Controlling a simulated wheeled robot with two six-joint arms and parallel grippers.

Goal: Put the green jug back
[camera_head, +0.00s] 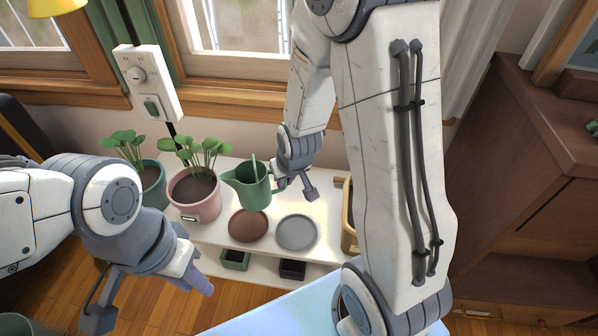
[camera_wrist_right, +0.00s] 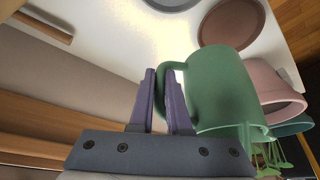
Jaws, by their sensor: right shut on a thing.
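The green jug (camera_head: 252,187) is over the white shelf, behind the brown round mat (camera_head: 248,226), with its spout to the left. I cannot tell whether its base touches the shelf. My right gripper (camera_head: 291,186) is at the jug's right side. In the right wrist view, the fingers of my right gripper (camera_wrist_right: 162,95) are shut on the handle of the jug (camera_wrist_right: 218,85). My left gripper (camera_head: 150,300) is at the lower left, open and empty, away from the jug.
A grey round mat (camera_head: 297,232) lies right of the brown one on the white shelf (camera_head: 205,232). Potted plants in a pink pot (camera_head: 196,207) and a teal pot (camera_head: 152,192) stand to the left. Small green (camera_head: 235,260) and black (camera_head: 292,269) pots sit lower. A wooden cabinet (camera_head: 525,185) is at right.

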